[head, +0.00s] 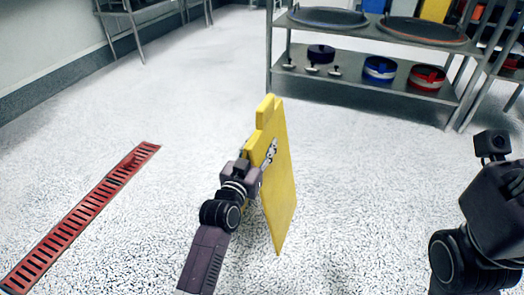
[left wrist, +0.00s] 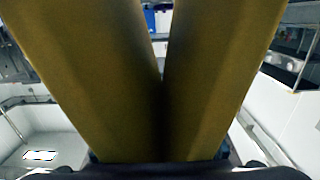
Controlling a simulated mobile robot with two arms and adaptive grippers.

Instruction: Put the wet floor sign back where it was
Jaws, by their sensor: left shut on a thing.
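The yellow wet floor sign (head: 280,185) is upright in the middle of the head view, with a dark-and-white marking on its face. My left gripper (head: 262,170) is shut on the sign at its left side, at about mid-height. The fingertips are partly hidden by the sign. In the left wrist view the sign's two yellow panels (left wrist: 85,70) fill most of the picture, meeting in a narrow V. I cannot tell whether the sign's lower edge touches the floor. Part of my right arm shows at the right edge of the head view; its fingertips are not visible.
A red floor drain grate (head: 85,215) runs along the left. A metal shelf (head: 365,95) with round sieves, a blue ring (head: 379,70) and a red ring (head: 427,77) stands behind to the right. A metal stand (head: 140,15) is at the back left. The speckled floor between is clear.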

